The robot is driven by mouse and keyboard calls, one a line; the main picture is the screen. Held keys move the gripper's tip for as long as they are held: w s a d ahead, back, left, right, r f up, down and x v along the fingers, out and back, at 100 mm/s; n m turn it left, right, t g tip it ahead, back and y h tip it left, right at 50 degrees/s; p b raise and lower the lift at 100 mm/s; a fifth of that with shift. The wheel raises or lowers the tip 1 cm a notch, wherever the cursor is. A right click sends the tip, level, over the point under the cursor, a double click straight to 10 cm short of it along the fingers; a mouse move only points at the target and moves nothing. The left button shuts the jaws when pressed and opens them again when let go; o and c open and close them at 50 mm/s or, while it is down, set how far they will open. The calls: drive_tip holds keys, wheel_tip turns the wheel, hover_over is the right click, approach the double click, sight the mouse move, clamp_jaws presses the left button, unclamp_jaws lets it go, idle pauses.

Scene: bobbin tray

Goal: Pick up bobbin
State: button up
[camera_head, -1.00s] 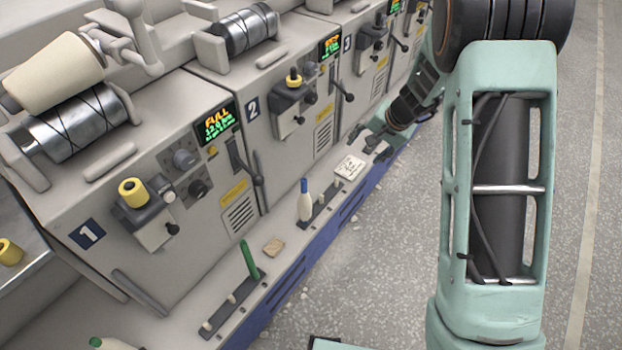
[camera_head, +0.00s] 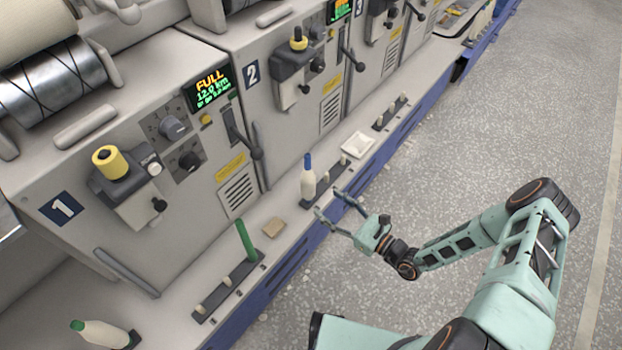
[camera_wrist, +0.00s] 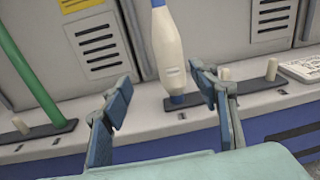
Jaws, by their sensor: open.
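A white bobbin (camera_head: 308,182) with a blue tip stands upright on a dark peg strip on the ledge below machine 2. In the wrist view the white bobbin (camera_wrist: 167,52) rises beyond and between the fingers, with blue also at its base and its top at the picture's edge. My gripper (camera_head: 330,203) is open and empty, just to the right of the bobbin and apart from it in the head view. Its spread fingers (camera_wrist: 160,76) also show in the wrist view. Another white bobbin (camera_head: 100,334) with a green tip stands at the lower left.
A bare green tube (camera_head: 246,240) stands on a peg strip left of the bobbin; it also shows in the wrist view (camera_wrist: 28,75). A tan block (camera_head: 274,227) and a white tray (camera_head: 358,144) lie on the ledge. Machine fronts rise behind; open floor (camera_head: 470,130) is at right.

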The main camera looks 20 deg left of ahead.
sight(313, 187)
drive_tip(key=shift+m+t, duration=0.6)
drive_tip(key=shift+m, duration=0.1)
drive_tip(key=b+x, duration=0.1)
drive_tip(key=x, duration=0.4)
drive_tip(key=b+x, duration=0.1)
drive_tip(key=x, duration=0.5)
drive_tip(key=shift+w+d, duration=0.25)
drive_tip(key=shift+w, duration=0.2)
drive_tip(key=c, duration=1.3)
